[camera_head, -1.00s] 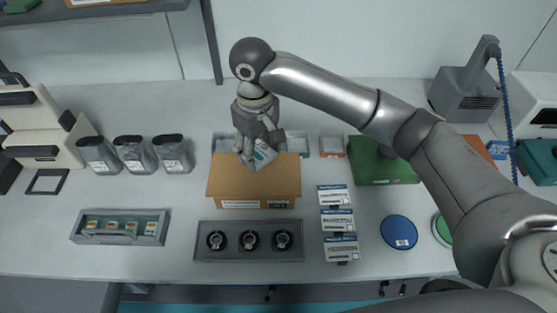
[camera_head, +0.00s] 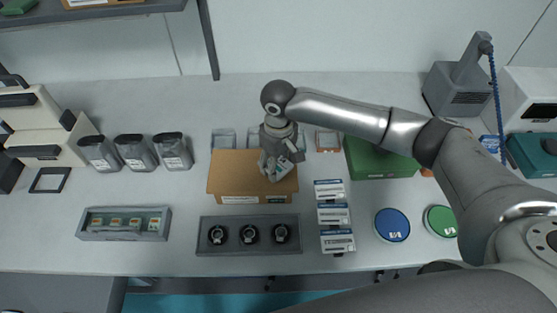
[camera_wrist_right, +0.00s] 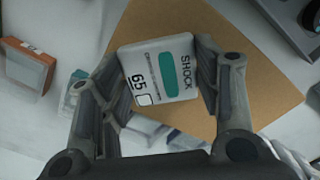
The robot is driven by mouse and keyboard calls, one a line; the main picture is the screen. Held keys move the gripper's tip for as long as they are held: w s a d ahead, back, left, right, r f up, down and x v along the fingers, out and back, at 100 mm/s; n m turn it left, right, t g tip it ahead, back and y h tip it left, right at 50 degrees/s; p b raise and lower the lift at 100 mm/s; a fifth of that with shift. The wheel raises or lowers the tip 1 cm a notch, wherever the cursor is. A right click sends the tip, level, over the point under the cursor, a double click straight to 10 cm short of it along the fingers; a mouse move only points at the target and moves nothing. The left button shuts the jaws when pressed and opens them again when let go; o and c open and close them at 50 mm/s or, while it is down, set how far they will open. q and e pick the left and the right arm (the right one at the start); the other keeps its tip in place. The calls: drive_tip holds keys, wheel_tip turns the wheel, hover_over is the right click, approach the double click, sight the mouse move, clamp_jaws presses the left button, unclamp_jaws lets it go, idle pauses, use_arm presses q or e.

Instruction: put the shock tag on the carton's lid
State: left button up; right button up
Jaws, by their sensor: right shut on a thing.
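The shock tag (camera_wrist_right: 160,75) is a pale card with a teal bar and the word SHOCK. My right gripper (camera_wrist_right: 155,85) is shut on it, a finger on each side. In the head view my right gripper (camera_head: 275,168) is over the right part of the closed brown carton (camera_head: 230,172), and the tag is small there. The carton's lid (camera_wrist_right: 235,50) shows behind the tag in the wrist view. I cannot tell whether the tag touches the lid. My left gripper is not in view.
A grey tray with black round parts (camera_head: 248,250) lies in front of the carton. Several white labelled packs (camera_head: 333,215) lie to its right, and a green case (camera_head: 375,160) beyond.

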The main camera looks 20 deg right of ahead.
sight(279, 166)
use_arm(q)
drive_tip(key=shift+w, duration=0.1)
use_arm(e)
drive_tip(key=shift+f, duration=0.1)
drive_tip(key=o, duration=0.7)
drive_tip(key=shift+c, duration=0.2)
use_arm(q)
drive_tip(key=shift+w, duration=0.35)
use_arm(e)
drive_tip(key=o, duration=0.3)
drive_tip(key=shift+o, duration=0.2)
use_arm(q)
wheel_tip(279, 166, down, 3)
drive_tip(key=b, duration=0.2)
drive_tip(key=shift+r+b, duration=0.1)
drive_tip(key=shift+b, duration=0.3)
use_arm(e)
wheel_tip(279, 166, up, 12)
